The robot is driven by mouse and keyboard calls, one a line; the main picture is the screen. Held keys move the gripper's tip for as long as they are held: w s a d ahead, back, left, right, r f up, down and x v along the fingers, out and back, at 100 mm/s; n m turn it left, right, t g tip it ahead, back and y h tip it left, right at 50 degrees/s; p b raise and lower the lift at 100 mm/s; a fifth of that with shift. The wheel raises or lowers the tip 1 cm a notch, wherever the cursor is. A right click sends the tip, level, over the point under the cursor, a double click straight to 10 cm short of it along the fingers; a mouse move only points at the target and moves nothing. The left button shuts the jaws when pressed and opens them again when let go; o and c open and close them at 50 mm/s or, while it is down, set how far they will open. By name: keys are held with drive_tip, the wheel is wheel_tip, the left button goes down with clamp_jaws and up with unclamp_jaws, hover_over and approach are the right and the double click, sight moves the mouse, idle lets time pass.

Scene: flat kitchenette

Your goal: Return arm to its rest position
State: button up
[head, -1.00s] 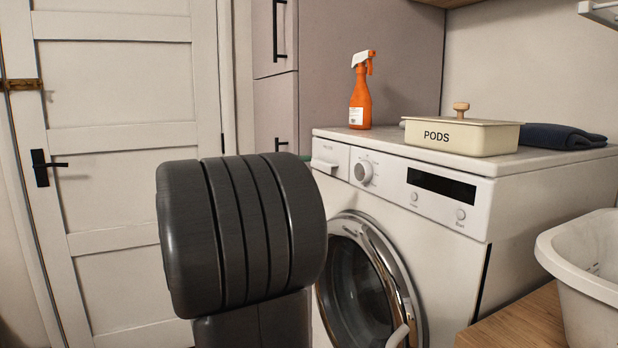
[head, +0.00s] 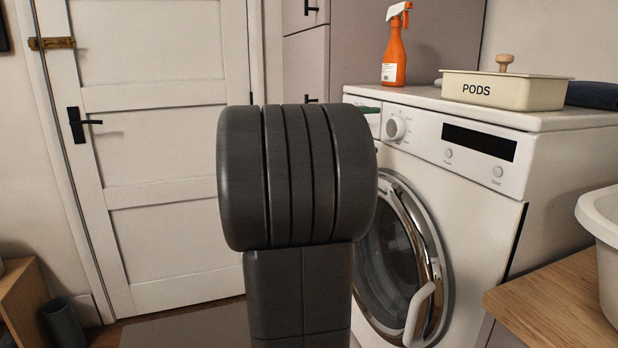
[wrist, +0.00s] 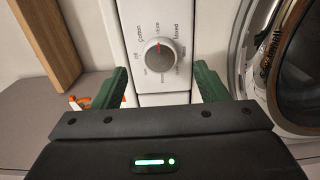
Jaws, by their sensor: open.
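My gripper (wrist: 159,70) shows in the wrist view with its two green fingers apart and nothing between them. The washing machine's round dial (wrist: 160,56) lies beyond the gap between the fingers. In the head view my dark arm stands in the middle and hides most of my gripper; only a bit of green shows by the panel's left end. The washing machine (head: 455,150) is right of my arm, with the dial also in the head view (head: 396,128). I cannot tell whether the fingers touch the panel.
On the washer top stand an orange spray bottle (head: 394,58), a cream PODS box (head: 505,91) and a dark folded cloth (head: 592,95). A white basin (head: 602,215) sits on a wooden counter (head: 560,295) at right. A white door (head: 160,160) is behind; a dark bin (head: 63,322) is lower left.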

sight(393, 129)
drive_tip(key=x, duration=0.5)
drive_tip(key=shift+d, duration=0.1)
